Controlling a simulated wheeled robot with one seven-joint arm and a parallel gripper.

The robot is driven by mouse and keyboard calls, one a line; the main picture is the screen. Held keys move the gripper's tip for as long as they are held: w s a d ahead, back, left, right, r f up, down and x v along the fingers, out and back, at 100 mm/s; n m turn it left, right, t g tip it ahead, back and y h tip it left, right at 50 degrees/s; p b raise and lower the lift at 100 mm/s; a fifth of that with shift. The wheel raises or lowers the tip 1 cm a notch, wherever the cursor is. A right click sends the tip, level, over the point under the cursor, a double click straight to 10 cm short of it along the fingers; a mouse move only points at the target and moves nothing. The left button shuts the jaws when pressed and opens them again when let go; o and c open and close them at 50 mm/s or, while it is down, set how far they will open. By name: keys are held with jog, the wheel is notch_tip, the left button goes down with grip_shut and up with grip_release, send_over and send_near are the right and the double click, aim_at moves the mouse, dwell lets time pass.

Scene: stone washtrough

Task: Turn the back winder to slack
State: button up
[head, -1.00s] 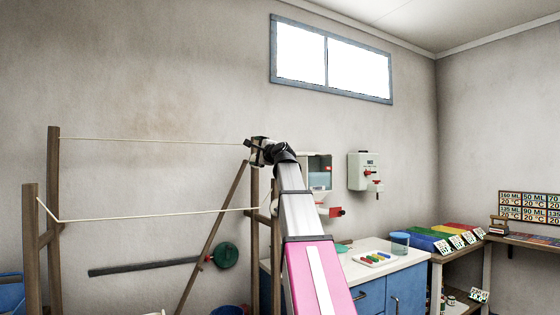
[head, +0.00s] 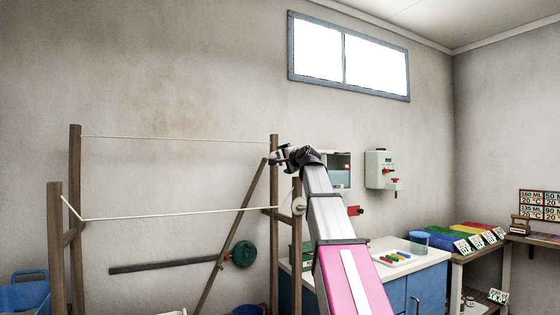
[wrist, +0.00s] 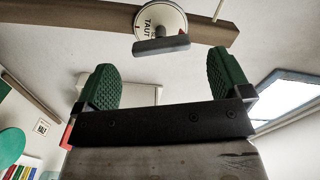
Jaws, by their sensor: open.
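The back winder shows in the wrist view as a round pale dial (wrist: 160,20) on a wooden post, with the word TAUT on it. A grey bar handle (wrist: 161,46) crosses the dial's lower part. My gripper (wrist: 167,78) is open, its two green pads apart, with the handle beyond and between them and not touched. In the head view my gripper (head: 284,158) is by the upper part of the back right post (head: 274,180) and hides the back winder. The back line (head: 170,139) runs nearly straight.
A pale winder (head: 299,206) is on the front right post, close to my arm. A slanting wooden brace (head: 230,240) stands left of the posts. A counter (head: 415,262) with a tray of coloured pieces (head: 394,258) is at right. A blue basket (head: 25,293) is at lower left.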

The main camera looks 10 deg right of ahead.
jog(key=x, duration=0.5)
jog(key=shift+a, duration=0.1)
jog(key=c, duration=0.9)
jog(key=shift+c, duration=0.2)
